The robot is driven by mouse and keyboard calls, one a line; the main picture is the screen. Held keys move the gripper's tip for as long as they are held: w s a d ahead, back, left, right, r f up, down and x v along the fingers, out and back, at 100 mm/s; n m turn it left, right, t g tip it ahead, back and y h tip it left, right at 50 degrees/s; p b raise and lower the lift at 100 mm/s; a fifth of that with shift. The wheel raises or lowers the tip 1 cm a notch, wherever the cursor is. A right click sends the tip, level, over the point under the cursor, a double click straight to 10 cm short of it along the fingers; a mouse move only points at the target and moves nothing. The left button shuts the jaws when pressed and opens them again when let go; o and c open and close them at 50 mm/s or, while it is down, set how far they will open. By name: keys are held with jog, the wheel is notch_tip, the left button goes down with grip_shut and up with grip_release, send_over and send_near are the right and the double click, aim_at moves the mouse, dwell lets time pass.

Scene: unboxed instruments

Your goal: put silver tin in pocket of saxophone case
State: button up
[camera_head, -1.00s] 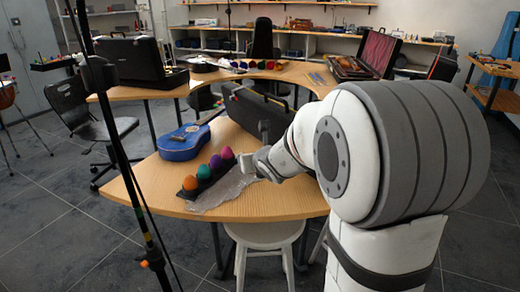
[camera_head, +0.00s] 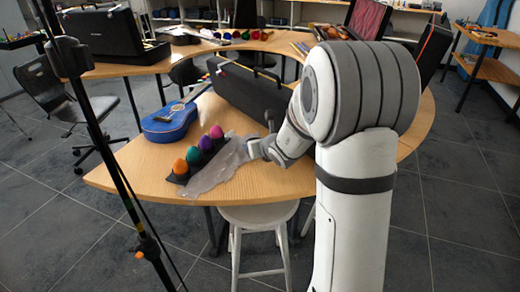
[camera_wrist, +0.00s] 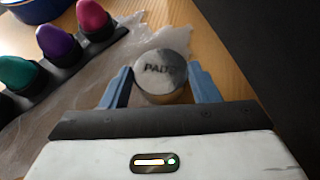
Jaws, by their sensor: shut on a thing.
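The silver tin (camera_wrist: 164,72) is round, with dark lettering that reads "PADS" on its lid. In the wrist view it sits between the blue fingers of my gripper (camera_wrist: 161,78), which is shut on it. In the head view my gripper (camera_head: 252,149) is low over the near part of the curved table, and the tin cannot be made out. A long dark case (camera_head: 245,92) stands on the table just behind my gripper. I cannot tell whether it is the saxophone case. No pocket shows.
Crumpled translucent sheeting (camera_head: 215,170) lies under and left of my gripper. A dark holder with several coloured egg-shaped things (camera_head: 193,160) is beside it. A white stool (camera_head: 258,214) stands before the table. An open black case (camera_head: 115,45) is at back left.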

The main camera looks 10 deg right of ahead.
jog(key=shift+w+d+f, duration=0.15)
jog(key=shift+w+f, duration=0.1)
jog(key=shift+s, duration=0.1)
jog(key=o, duration=1.1)
jog(key=shift+c, duration=0.2)
jog(key=shift+r, duration=0.15)
